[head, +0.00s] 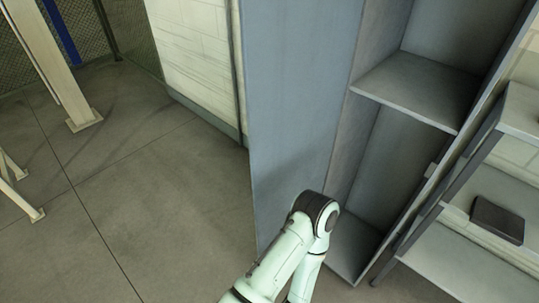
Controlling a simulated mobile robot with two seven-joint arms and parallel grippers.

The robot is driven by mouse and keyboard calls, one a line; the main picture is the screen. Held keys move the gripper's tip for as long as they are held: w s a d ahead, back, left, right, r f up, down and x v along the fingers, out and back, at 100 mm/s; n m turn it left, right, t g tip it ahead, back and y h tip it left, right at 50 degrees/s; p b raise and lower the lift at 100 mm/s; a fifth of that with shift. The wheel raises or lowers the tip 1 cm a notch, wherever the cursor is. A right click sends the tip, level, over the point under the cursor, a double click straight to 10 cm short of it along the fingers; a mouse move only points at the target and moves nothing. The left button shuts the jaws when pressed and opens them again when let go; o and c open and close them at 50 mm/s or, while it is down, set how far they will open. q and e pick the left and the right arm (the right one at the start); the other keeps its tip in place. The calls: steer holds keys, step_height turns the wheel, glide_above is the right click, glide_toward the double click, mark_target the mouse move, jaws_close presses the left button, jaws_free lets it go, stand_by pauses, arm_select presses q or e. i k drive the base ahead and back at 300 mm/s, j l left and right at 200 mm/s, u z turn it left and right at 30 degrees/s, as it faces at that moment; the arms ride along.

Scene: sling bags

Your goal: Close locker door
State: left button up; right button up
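The grey locker stands at the centre right with its front open. Its inner shelf (420,88) and lower compartment (372,160) show. A tall flat blue-grey panel (298,95), which looks like the locker door standing open, runs along the left of the opening. One of my pale green arms comes up from the bottom edge, and its dark-capped joint overlaps the lower part of the panel and the opening. I cannot tell whether it touches the panel. Neither gripper shows in the head view.
A shelf rack (470,205) holding a dark flat box (497,220) stands close to the locker's right. A white brick wall (193,45) is behind. A cream post (60,70) stands at the left. The tiled floor (150,190) left of the panel is clear.

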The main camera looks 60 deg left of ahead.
mark_target(298, 55)
steer(key=k+j+z, duration=0.15)
steer(key=k+j, duration=0.5)
steer(key=k, duration=0.15)
steer(key=k+j, duration=0.1)
steer(key=j, duration=0.25)
steer(key=k+j, duration=0.1)
steer(key=j, duration=0.25)
steer(key=k+j+z, duration=0.1)
steer(key=j, duration=0.2)
steer(key=i+j, duration=0.1)
steer(key=j, duration=1)
steer(key=i+z, duration=0.05)
